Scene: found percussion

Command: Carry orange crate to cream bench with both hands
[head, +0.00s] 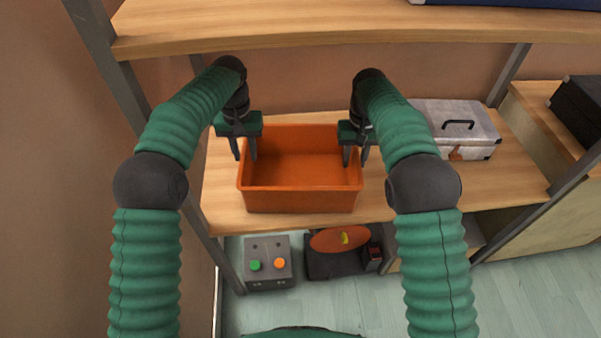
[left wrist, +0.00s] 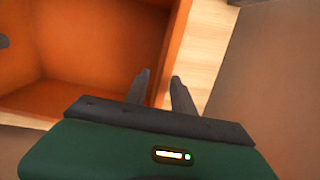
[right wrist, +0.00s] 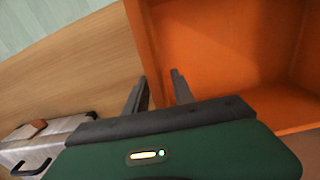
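The orange crate (head: 300,201) stands upright and empty on the wooden shelf (head: 222,205). My left gripper (head: 244,154) is at the crate's left wall. In the left wrist view its fingers (left wrist: 160,88) are apart, one inside the crate and one outside, with the wall between. My right gripper (head: 355,160) is at the right wall. In the right wrist view its fingers (right wrist: 158,88) straddle that wall with a gap. I cannot make out a cream bench for certain.
A silver case (head: 462,128) stands to the right on the same shelf. Another shelf (head: 250,27) runs above. Grey posts (head: 515,70) frame the rack. Below are a grey box with buttons (head: 267,263) and a dark device with an orange disc (head: 340,239).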

